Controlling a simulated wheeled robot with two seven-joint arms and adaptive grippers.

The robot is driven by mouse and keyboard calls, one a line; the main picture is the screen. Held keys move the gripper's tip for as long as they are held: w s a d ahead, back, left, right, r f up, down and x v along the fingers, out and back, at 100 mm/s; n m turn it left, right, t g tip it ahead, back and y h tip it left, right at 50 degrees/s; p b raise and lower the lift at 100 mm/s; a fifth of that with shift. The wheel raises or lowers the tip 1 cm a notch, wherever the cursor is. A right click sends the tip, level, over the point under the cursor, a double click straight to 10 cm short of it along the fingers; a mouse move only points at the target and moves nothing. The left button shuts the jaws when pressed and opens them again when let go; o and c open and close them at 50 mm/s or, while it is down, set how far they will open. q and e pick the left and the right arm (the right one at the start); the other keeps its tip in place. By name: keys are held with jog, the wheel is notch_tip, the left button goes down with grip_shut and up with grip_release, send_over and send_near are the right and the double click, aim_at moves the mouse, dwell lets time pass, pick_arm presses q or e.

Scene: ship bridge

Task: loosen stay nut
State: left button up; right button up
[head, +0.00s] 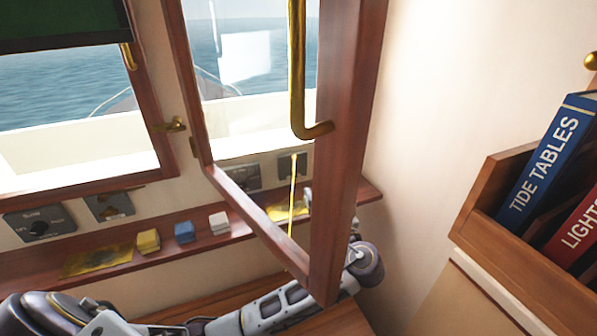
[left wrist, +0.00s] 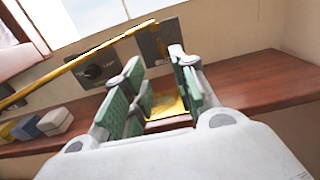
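The window sash (head: 345,130) stands open, its wooden frame swung into the room. A thin brass stay rod (head: 292,200) runs between the sash's lower rail and the sill side. In the left wrist view the rod (left wrist: 80,64) slants up to the right, ending above my finger gap. I cannot clearly make out the stay nut. My left gripper (left wrist: 158,92) is open, with green pads apart and nothing between them; the rod is not between the pads. In the head view the sash frame hides most of this gripper. My right gripper is not in view.
A wooden shelf (head: 190,246) below the windows holds a yellow block (head: 148,241), a blue block (head: 184,232), a white block (head: 219,223) and flat yellow pieces. Wall panels with a knob sit above it. A book rack (head: 525,262) stands at right. A brass handle (head: 298,80) hangs on the sash.

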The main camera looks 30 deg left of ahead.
pick_arm(q)
jog(key=shift+x, duration=6.9)
grip_shut()
